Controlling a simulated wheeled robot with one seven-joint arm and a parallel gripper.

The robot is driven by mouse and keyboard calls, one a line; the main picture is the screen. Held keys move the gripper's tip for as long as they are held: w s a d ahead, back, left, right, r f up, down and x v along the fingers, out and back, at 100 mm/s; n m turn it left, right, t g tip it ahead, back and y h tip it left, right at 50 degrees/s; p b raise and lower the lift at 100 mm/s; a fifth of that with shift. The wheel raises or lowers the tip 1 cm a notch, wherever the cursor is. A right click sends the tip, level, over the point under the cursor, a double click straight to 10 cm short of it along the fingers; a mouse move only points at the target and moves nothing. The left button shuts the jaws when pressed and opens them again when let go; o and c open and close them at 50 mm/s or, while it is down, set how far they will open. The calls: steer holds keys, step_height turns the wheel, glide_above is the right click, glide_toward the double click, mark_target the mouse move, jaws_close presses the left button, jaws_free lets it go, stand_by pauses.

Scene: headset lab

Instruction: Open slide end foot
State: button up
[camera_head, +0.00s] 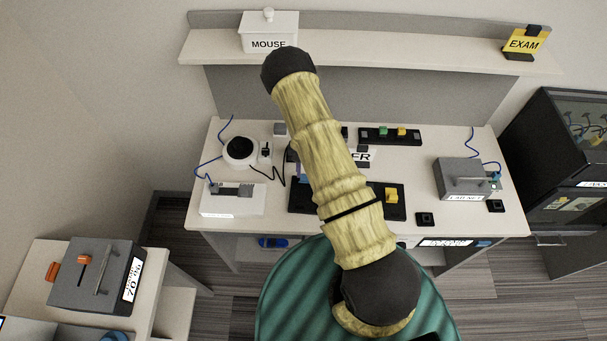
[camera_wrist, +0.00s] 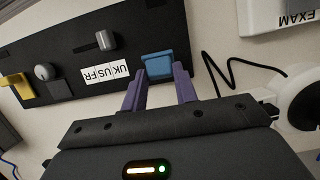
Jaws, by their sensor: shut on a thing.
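In the wrist view a blue block (camera_wrist: 157,66) sits at the edge of a black panel (camera_wrist: 120,48). My gripper (camera_wrist: 159,86) has its two purple fingers on either side of the block, shut on it. A white label reading UK US FR (camera_wrist: 104,74) is beside the block. In the head view the panel (camera_head: 300,200) lies on the desk, partly behind my arm, with a yellow block (camera_head: 392,196) at its right. The gripper and the blue block are mostly hidden there. I cannot tell which part is the slide end foot.
A grey slider knob (camera_wrist: 105,40) and a round knob (camera_wrist: 45,72) stand on the panel. A black cable (camera_wrist: 225,75) runs close by to a white device. On the desk (camera_head: 225,135) are a round black-topped device (camera_head: 240,150) and a grey box (camera_head: 465,178).

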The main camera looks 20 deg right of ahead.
steer(key=shift+w+d+f+g+y+b, duration=0.1)
steer(key=shift+w+f+g+y+b, duration=0.15)
steer(key=shift+w+g+b, duration=0.7)
steer(key=shift+w+d+f+g+y+b, duration=0.15)
steer(key=shift+g+y+b, duration=0.15)
steer(key=shift+b, duration=1.3)
steer(key=shift+w+r+g+b, duration=0.15)
steer(key=shift+w+g+b, duration=0.25)
steer(key=shift+g+b, duration=0.2)
steer(key=shift+s+a+r, duration=0.1)
steer(key=shift+s+a, duration=0.05)
steer(key=shift+d, duration=0.25)
steer(key=o, duration=1)
steer(key=shift+s+d, duration=0.15)
steer(key=shift+c, duration=0.2)
